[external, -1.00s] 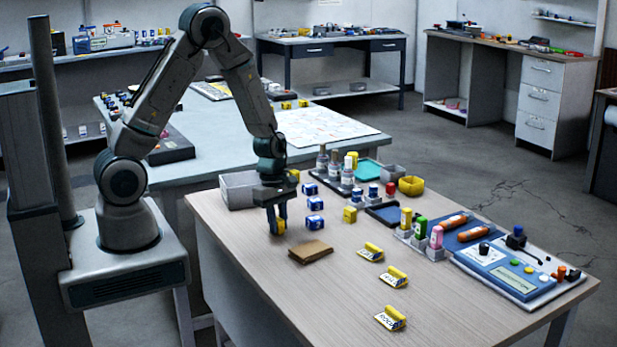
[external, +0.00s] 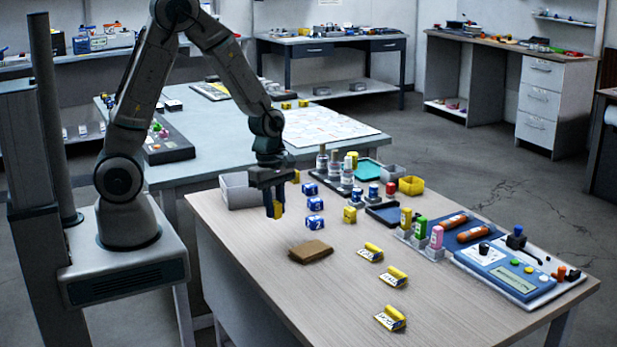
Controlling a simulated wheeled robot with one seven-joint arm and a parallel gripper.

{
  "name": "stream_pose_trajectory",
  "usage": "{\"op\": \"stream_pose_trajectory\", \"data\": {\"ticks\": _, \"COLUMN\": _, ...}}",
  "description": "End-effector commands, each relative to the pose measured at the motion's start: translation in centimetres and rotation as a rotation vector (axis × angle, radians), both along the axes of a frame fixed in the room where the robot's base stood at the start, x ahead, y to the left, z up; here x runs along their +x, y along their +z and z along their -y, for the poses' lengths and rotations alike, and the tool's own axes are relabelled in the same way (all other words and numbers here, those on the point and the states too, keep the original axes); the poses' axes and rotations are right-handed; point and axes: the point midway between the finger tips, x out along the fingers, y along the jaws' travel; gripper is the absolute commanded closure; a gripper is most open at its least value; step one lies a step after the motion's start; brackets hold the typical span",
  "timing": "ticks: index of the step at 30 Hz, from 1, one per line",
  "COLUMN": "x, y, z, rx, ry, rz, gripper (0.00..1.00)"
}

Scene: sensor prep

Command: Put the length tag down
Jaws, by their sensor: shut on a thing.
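My gripper (external: 274,210) is shut on a small yellow piece (external: 277,210), which I take to be the length tag. The fingers cover most of it, and no lettering on it can be read. It is above the left part of the wooden table, left of the blue numbered blocks (external: 315,204); it appears clear of the tabletop. Three other yellow tags with white labels lie on the table: a far one (external: 371,252), a middle one (external: 394,276) and a near one (external: 391,318). Their lettering is too small to read surely.
A brown pad (external: 311,252) lies in front of my gripper. A grey bin (external: 238,193) stands behind it to the left. Bottles in racks, trays and a blue device (external: 503,272) fill the right side. The table's front left (external: 300,300) is clear.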

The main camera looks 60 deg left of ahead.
Motion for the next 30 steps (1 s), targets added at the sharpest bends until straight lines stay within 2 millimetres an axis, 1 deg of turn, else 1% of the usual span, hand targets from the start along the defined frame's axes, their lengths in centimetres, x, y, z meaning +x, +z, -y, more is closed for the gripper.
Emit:
{"op": "stream_pose_trajectory", "data": {"ticks": 1, "x": -0.5, "y": 0.9, "z": 1.0, "rx": 0.0, "ry": -0.007, "rz": 0.003, "gripper": 1.0}}
{"op": "stream_pose_trajectory", "data": {"ticks": 3, "x": -1.2, "y": 1.6, "z": 2.0, "rx": 0.0, "ry": -0.007, "rz": 0.004, "gripper": 1.0}}
{"op": "stream_pose_trajectory", "data": {"ticks": 9, "x": -2.6, "y": 3.0, "z": 4.1, "rx": 0.0, "ry": -0.004, "rz": 0.001, "gripper": 1.0}}
{"op": "stream_pose_trajectory", "data": {"ticks": 15, "x": -3.1, "y": 3.5, "z": 4.9, "rx": 0.0, "ry": 0.0, "rz": 0.0, "gripper": 1.0}}
{"op": "stream_pose_trajectory", "data": {"ticks": 19, "x": -2.8, "y": 3.5, "z": 4.6, "rx": 0.0, "ry": 0.015, "rz": 0.001, "gripper": 1.0}}
{"op": "stream_pose_trajectory", "data": {"ticks": 22, "x": -1.7, "y": 3.3, "z": 3.2, "rx": -0.001, "ry": 0.072, "rz": 0.001, "gripper": 1.0}}
{"op": "stream_pose_trajectory", "data": {"ticks": 23, "x": -1.2, "y": 3.3, "z": 2.6, "rx": -0.001, "ry": 0.098, "rz": 0.001, "gripper": 1.0}}
{"op": "stream_pose_trajectory", "data": {"ticks": 25, "x": 0.1, "y": 3.1, "z": 0.6, "rx": -0.002, "ry": 0.172, "rz": 0.0, "gripper": 1.0}}
{"op": "stream_pose_trajectory", "data": {"ticks": 26, "x": 0.8, "y": 3.1, "z": -0.5, "rx": -0.002, "ry": 0.21, "rz": 0.0, "gripper": 1.0}}
{"op": "stream_pose_trajectory", "data": {"ticks": 27, "x": 1.7, "y": 3.0, "z": -2.1, "rx": -0.003, "ry": 0.266, "rz": 0.001, "gripper": 1.0}}
{"op": "stream_pose_trajectory", "data": {"ticks": 29, "x": 2.9, "y": 2.9, "z": -4.6, "rx": -0.003, "ry": 0.35, "rz": -0.001, "gripper": 1.0}}
{"op": "stream_pose_trajectory", "data": {"ticks": 30, "x": 3.6, "y": 2.9, "z": -6.5, "rx": -0.004, "ry": 0.408, "rz": 0.0, "gripper": 1.0}}
